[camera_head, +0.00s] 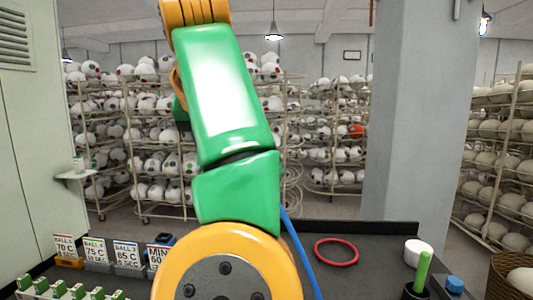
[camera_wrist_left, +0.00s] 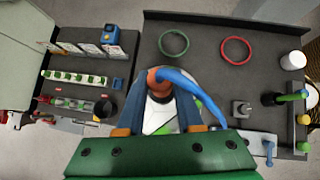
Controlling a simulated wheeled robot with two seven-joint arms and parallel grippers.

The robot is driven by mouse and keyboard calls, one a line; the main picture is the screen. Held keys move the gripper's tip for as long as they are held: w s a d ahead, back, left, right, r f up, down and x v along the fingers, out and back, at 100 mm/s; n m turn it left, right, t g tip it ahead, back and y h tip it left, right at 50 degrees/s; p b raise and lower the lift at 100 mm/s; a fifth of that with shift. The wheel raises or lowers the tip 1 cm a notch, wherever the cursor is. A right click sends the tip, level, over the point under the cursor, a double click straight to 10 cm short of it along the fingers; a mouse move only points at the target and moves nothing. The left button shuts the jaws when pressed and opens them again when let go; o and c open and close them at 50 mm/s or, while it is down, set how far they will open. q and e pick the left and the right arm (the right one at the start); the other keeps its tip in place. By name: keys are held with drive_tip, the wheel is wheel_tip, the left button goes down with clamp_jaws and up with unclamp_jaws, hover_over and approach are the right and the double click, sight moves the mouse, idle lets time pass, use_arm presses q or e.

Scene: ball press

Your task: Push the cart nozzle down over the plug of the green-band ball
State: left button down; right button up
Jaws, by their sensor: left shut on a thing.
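In the left wrist view my left gripper (camera_wrist_left: 160,98) is shut on an orange nozzle (camera_wrist_left: 154,76) with a thick blue hose (camera_wrist_left: 188,82) running off to the right. Directly below, between the fingers, a white ball (camera_wrist_left: 158,116) with a green patch shows in part. The fingers and nozzle cover its plug, so I cannot tell whether the nozzle touches it. In the head view my green and yellow left arm fills the middle and hides the gripper and ball. Only the blue hose (camera_head: 300,252) shows beside it. My right gripper is in neither view.
A green ring (camera_wrist_left: 174,43) and a red ring (camera_wrist_left: 236,50) lie on the dark bench behind the ball. Ball cards (camera_head: 95,251) and a rack of green tags (camera_head: 65,290) are at left. A white cup (camera_head: 418,248) and a green-handled tool (camera_head: 422,272) stand at right.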

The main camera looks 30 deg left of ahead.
use_arm(q)
drive_tip(key=shift+f+b, duration=2)
drive_tip(key=shift+f, duration=0.2)
drive_tip(key=shift+c, duration=2.4)
unclamp_jaws()
drive_tip(key=shift+r, duration=0.15)
